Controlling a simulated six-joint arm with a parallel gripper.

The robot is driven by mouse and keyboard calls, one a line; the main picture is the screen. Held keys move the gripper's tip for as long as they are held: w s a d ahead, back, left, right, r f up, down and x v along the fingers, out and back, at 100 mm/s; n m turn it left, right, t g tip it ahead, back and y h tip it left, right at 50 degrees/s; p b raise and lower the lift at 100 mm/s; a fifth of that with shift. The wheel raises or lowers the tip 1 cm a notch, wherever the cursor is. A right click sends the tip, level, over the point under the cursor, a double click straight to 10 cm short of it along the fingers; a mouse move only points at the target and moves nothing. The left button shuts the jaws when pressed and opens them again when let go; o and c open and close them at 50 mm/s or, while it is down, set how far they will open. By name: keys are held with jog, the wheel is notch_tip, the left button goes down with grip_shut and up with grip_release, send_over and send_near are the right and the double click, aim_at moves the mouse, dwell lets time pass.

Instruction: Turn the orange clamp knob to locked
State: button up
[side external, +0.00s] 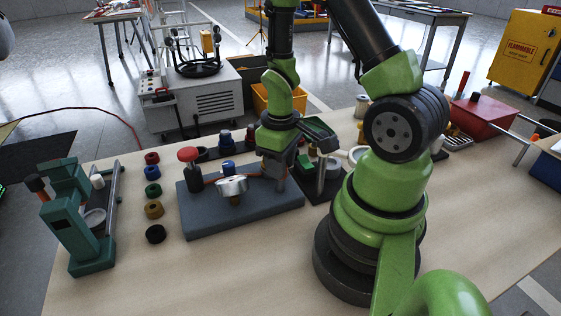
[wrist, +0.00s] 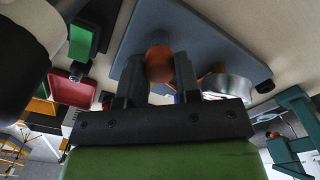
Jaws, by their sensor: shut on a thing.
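The orange clamp knob (wrist: 159,64) sits between my two fingertips in the wrist view, over the blue-grey fixture plate (wrist: 205,38). My gripper (wrist: 160,76) is shut on it, one dark finger on each side. In the side external view my gripper (side external: 274,176) points down at the right part of the fixture plate (side external: 265,207), and the knob is mostly hidden behind the fingers. A round silver part (side external: 232,185) stands on the plate left of my gripper and also shows in the wrist view (wrist: 228,88). I cannot read any locked mark.
Several coloured rings (side external: 153,190) and a green press-like device (side external: 88,220) stand further left. A dark tray with parts (side external: 318,178) is close on the right. The front of the table is clear.

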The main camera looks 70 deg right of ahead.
jog(key=shift+n, duration=0.6)
jog(key=shift+w, duration=0.1)
jog(key=o, duration=0.9)
jog(key=shift+o, duration=0.2)
notch_tip(320, 180, up, 10)
jog(key=s+a+r+m+t+y, duration=0.1)
jog(key=s+a+r+m+t, duration=0.1)
jog(key=a+r, duration=0.3)
jog(key=s+a+r+m+t+y, duration=0.1)
jog(key=s+a+r+m+t, duration=0.1)
jog(key=a+r+t, duration=0.3)
notch_tip(320, 180, up, 4)
jog(key=shift+s+a+f, duration=0.1)
jog(key=shift+s+a, duration=0.45)
jog(key=shift+a, duration=0.15)
